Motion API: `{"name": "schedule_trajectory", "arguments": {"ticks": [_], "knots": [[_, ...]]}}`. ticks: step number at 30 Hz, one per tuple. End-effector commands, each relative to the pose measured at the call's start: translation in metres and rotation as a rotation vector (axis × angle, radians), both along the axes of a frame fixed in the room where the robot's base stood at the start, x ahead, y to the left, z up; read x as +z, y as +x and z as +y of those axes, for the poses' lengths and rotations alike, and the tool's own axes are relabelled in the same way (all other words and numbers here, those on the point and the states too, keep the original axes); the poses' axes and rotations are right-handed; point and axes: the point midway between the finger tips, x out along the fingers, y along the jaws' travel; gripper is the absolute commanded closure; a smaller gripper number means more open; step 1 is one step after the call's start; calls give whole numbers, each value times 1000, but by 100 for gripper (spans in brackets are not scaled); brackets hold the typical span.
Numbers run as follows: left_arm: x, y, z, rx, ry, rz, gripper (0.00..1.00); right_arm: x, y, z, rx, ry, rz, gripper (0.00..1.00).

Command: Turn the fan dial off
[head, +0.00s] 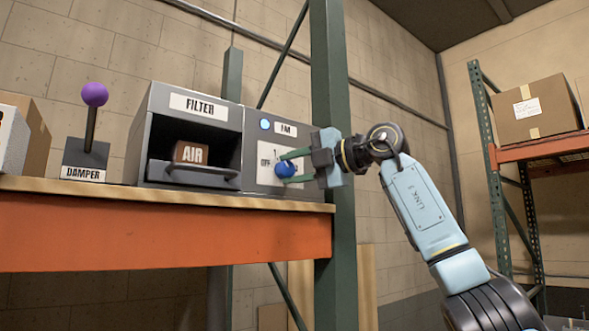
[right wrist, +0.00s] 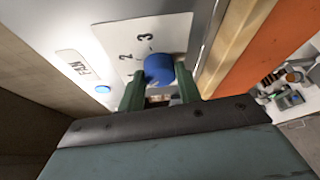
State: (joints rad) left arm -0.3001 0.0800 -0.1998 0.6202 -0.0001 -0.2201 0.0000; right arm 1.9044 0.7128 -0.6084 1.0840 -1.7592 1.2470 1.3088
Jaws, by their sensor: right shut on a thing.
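The fan dial is a round blue knob (head: 285,170) on a pale plate (head: 264,174) at the right of the grey unit, with OFF visible in the head view. My right gripper (head: 290,167) comes from the right, its green fingers shut on the knob, one above and one below in the head view. In the right wrist view the knob (right wrist: 158,69) sits between the fingertips (right wrist: 159,78), with 2 and 3 readable on the plate (right wrist: 120,35). The knob's pointer is not discernible. My left gripper is not in view.
A lit blue lamp (head: 265,124) is above the plate. Left of it are the filter drawer (head: 190,173) with an AIR block (head: 191,152) and the purple-knobbed damper lever (head: 94,95). A green post (head: 333,85) stands close behind my gripper. An orange shelf beam (head: 150,232) runs below.

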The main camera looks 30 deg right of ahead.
Motion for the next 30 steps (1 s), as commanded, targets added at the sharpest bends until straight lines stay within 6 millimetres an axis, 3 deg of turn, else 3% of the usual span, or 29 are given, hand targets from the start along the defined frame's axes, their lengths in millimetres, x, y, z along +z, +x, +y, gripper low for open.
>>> {"name": "schedule_trajectory", "arguments": {"ticks": [15,30], "knots": [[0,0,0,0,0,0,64,3,0,2,1,-462,-33,89],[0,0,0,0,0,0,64,2,0,4,1,-682,-50,89]]}}
